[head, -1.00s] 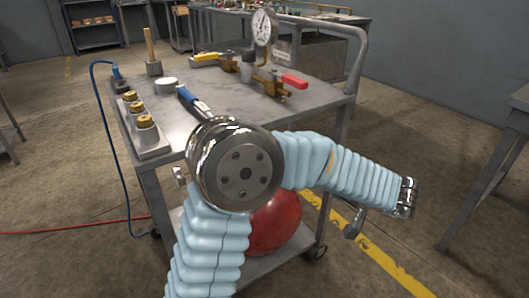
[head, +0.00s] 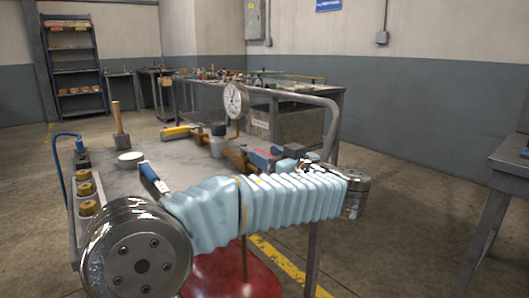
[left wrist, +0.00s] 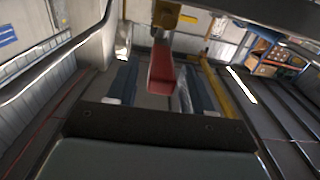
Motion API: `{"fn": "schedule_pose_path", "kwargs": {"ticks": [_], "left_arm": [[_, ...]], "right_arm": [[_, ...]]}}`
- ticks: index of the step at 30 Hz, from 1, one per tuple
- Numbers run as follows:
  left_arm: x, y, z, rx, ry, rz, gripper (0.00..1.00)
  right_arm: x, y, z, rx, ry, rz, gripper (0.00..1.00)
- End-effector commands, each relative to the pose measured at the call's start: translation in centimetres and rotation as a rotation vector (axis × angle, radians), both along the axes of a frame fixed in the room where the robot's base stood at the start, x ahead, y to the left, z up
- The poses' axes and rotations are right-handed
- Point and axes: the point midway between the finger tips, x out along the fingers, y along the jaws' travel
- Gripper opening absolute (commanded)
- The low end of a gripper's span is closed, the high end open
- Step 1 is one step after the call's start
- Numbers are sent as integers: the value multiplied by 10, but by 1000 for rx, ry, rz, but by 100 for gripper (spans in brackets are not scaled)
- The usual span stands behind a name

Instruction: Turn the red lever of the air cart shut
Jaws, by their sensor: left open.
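The red lever (left wrist: 161,72) points toward the camera between my open left fingers in the left wrist view, with a finger on each side and visible gaps. Its brass valve (left wrist: 168,14) shows beyond it. In the head view the valve (head: 235,156) sits on the air cart's top (head: 185,165), and my left gripper (head: 266,155) is beside it at the lever, hiding most of it. The pressure gauge (head: 235,100) stands upright behind the valve. My right gripper is out of view.
A yellow-handled valve (head: 178,131), a dark cup (head: 218,138), a blue-handled tool (head: 152,178) and brass fittings (head: 86,188) are on the cart. The cart's handrail (head: 325,103) rises behind my gripper. A red tank (head: 235,280) is below. Open floor lies to the right.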

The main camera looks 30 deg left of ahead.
Motion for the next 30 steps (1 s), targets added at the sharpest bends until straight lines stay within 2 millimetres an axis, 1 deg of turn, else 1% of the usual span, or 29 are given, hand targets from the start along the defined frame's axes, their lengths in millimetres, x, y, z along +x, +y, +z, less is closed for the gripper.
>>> {"fn": "schedule_pose_path", "kwargs": {"ticks": [3, 6, 14, 17, 24, 30], "left_arm": [[5, 12, 0, 0, 1, 1, 51], [7, 17, 0, 0, 1, 0, 51], [7, 18, 0, 0, 1, -1, 51], [7, 17, 0, -1, 1, -1, 37], [7, 17, -1, -1, 1, -1, 0], [7, 17, -1, -1, 1, -1, 0]], "right_arm": [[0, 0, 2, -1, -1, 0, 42], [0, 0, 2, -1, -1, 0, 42], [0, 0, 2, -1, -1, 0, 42], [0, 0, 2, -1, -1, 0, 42], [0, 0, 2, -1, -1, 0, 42], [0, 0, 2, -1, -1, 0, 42]]}}
